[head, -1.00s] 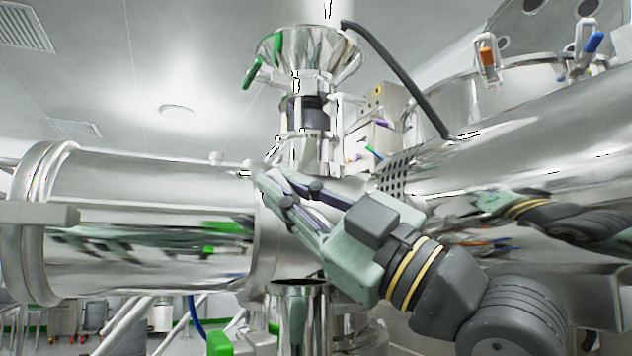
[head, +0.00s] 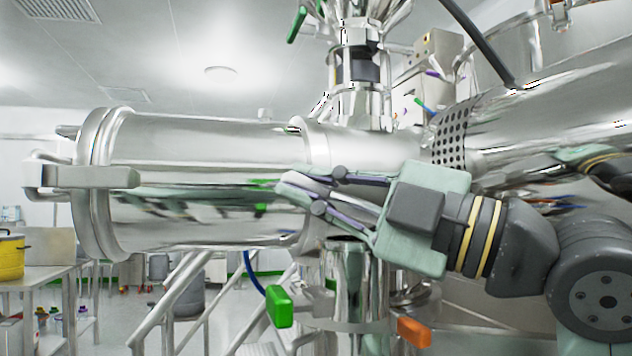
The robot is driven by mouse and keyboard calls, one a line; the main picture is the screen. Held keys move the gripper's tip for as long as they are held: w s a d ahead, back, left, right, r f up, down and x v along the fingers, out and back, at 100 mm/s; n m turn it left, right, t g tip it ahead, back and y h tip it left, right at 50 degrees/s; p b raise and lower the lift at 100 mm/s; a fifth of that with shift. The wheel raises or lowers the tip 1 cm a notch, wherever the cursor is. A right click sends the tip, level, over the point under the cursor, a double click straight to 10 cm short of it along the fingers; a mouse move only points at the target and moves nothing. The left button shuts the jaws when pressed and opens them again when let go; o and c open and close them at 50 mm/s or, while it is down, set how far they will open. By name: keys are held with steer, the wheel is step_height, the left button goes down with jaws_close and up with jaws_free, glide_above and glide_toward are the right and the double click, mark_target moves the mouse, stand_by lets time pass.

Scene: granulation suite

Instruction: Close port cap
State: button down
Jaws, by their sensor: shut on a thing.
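My gripper (head: 287,187) is in front of the right end of a large horizontal steel cylinder (head: 200,150), by its flange (head: 312,145), with its fingers pointing left. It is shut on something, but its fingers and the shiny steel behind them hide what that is. I cannot single out the port cap for certain. A green handle (head: 278,306) and an orange handle (head: 413,332) sit low on this pipework.
A vertical steel column with a dark band (head: 357,70) rises behind my gripper. A large polished vessel (head: 560,100) fills the right side. The cylinder's left end has a rim (head: 98,190) and a grey bar (head: 85,177). A table with a yellow container (head: 11,257) stands far left.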

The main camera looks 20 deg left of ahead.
steer(key=c, duration=1.6)
jaws_free()
steer(key=shift+c, duration=0.2)
steer(key=shift+r, duration=0.1)
